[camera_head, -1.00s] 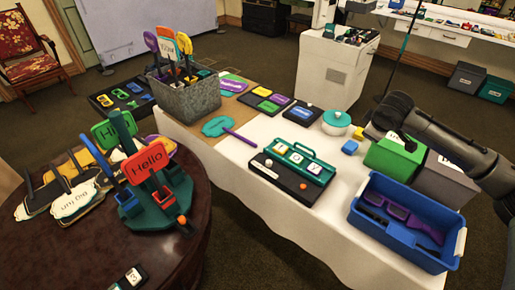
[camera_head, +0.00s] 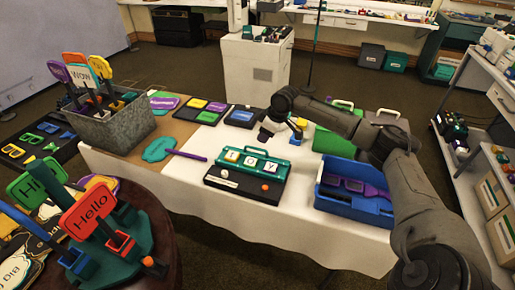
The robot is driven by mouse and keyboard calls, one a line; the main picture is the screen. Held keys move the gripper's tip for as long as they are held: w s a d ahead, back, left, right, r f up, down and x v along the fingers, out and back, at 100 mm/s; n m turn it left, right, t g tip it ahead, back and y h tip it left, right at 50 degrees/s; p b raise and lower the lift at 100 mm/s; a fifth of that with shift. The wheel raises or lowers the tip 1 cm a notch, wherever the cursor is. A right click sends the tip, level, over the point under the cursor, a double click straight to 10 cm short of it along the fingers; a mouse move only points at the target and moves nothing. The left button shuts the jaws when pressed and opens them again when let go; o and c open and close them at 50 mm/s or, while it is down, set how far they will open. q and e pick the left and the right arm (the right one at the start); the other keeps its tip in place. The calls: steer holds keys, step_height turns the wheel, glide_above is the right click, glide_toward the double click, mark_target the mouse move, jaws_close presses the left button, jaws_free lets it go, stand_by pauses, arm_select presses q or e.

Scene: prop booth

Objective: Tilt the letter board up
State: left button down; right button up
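The letter board (camera_head: 236,170) is a teal panel on a black base (camera_head: 240,187), at the front of the white-covered table. It carries three pale letter tiles (camera_head: 250,161) that seem to read JOY, and has a handle on its far edge. It looks low on its base; I cannot tell a slight tilt. A white ball and an orange ball sit on the base's front strip. My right gripper (camera_head: 266,136) points down just behind the far edge of the board. It is small and dark, so its opening and any contact are unclear. My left gripper is out of view.
A blue bin (camera_head: 345,207) with purple items stands right of the board, under my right arm. A green box (camera_head: 335,143) is behind it. A teal paddle (camera_head: 158,149) and a grey sign bin (camera_head: 118,128) are left. A round table with a Hello sign (camera_head: 90,209) is front left.

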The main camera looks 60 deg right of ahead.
steer(key=b+x, duration=0.2)
steer(key=x, duration=0.5)
steer(key=shift+s, duration=0.1)
jaws_close()
stand_by(0.3)
